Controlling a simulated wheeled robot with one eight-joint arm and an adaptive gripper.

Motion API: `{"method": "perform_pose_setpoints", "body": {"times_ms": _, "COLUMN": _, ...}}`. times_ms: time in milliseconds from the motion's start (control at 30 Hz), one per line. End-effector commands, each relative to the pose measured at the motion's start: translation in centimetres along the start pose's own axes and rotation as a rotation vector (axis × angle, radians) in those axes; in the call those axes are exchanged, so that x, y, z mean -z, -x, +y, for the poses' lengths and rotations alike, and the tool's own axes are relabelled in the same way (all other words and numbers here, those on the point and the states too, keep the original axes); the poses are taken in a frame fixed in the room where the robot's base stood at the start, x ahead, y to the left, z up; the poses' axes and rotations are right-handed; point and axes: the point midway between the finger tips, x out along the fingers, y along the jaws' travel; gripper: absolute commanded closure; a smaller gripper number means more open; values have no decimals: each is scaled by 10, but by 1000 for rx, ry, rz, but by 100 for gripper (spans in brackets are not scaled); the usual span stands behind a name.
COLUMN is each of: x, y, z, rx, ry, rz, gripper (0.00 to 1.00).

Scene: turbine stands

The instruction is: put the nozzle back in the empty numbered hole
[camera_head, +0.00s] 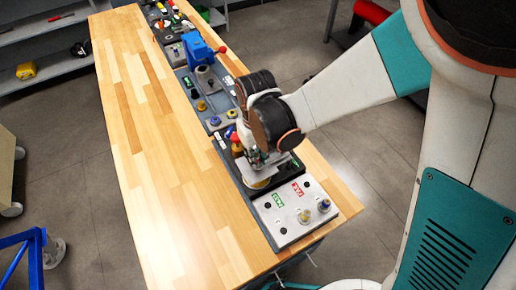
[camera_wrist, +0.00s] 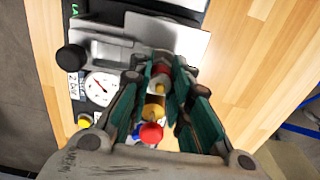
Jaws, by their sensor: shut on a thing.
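My gripper (camera_head: 258,172) is low over the row of stands, just beyond the pale panel. In the wrist view, my gripper (camera_wrist: 162,68) has its fingers closed around a small, partly hidden piece, grey with a yellowish part, which I take to be the nozzle (camera_wrist: 160,88). The pale panel (camera_head: 284,232) carries green and red labels, several dark round holes and two nozzle-like brass pieces, one (camera_head: 304,216) plain and one (camera_head: 324,205) with a blue top. The hole numbers are too small to read.
A round gauge (camera_wrist: 101,88) sits left of my fingers, near a black knob (camera_wrist: 72,58). A blue vise-like device (camera_head: 197,50) stands farther along. The wooden tabletop (camera_head: 160,150) left of the stands is clear.

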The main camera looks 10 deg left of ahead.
Motion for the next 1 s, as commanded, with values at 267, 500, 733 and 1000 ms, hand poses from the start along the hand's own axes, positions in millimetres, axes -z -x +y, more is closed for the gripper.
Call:
{"method": "perform_pose_setpoints", "body": {"times_ms": 267, "x": 0, "y": 7, "z": 0, "rx": 0, "ry": 0, "rz": 0, "gripper": 100}}
{"method": "perform_pose_setpoints", "body": {"times_ms": 500, "x": 0, "y": 7, "z": 0, "rx": 0, "ry": 0, "rz": 0, "gripper": 100}}
{"method": "perform_pose_setpoints", "body": {"times_ms": 733, "x": 0, "y": 18, "z": 0, "rx": 0, "ry": 0, "rz": 0, "gripper": 100}}
{"method": "perform_pose_setpoints", "body": {"times_ms": 1000, "x": 0, "y": 33, "z": 0, "rx": 0, "ry": 0, "rz": 0, "gripper": 100}}
